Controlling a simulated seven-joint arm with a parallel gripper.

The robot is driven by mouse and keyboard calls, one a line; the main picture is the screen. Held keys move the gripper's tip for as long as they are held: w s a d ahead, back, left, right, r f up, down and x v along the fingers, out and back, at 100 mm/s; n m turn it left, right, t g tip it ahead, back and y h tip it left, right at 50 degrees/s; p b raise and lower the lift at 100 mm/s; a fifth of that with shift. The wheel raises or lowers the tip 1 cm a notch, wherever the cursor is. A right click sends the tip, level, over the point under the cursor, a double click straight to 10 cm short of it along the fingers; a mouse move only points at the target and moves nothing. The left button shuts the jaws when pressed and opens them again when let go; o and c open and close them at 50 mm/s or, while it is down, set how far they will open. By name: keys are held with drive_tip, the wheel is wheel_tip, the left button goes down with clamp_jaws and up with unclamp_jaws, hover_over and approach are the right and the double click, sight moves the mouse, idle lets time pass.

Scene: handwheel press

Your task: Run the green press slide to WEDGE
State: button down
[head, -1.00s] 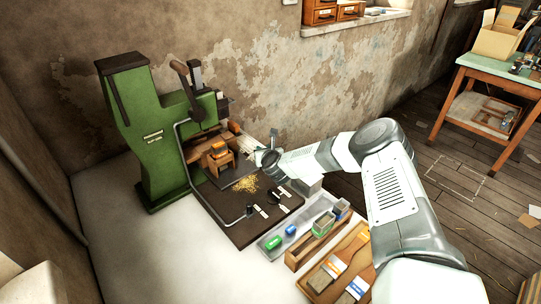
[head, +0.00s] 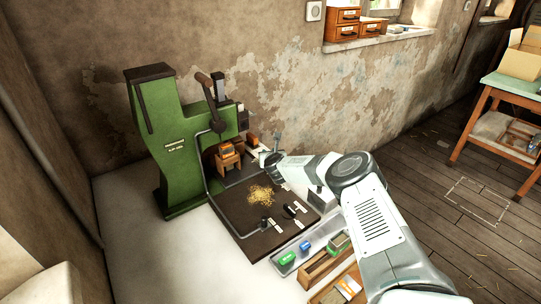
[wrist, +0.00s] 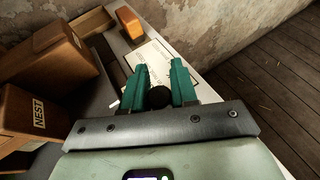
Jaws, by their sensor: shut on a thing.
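The green press (head: 172,135) stands at the left of the head view, with a dark lever (head: 205,88) on its head. My gripper (head: 268,157) is to the right of the press, beside the wooden blocks (head: 228,155). In the wrist view its two teal fingers (wrist: 158,82) are closed around a dark round knob (wrist: 160,97). What the knob is fixed to is hidden. A wooden block labelled NEST (wrist: 38,112) is at the left of the wrist view. I cannot read a WEDGE label.
An orange block (wrist: 129,22) and a printed white card (wrist: 150,62) lie beyond my fingers. Yellow shavings (head: 262,195) and small tools lie on the dark base plate (head: 245,228). Trays hold green and blue items at the front. The wall is close behind.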

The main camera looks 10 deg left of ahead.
drive_tip(key=shift+r, duration=0.15)
drive_tip(key=c, duration=1)
unclamp_jaws()
drive_tip(key=shift+a, duration=0.1)
drive_tip(key=shift+o, duration=0.2)
drive_tip(key=shift+s, duration=0.1)
drive_tip(key=v, duration=1)
drive_tip(key=shift+s+r, duration=0.1)
drive_tip(key=shift+s, duration=0.15)
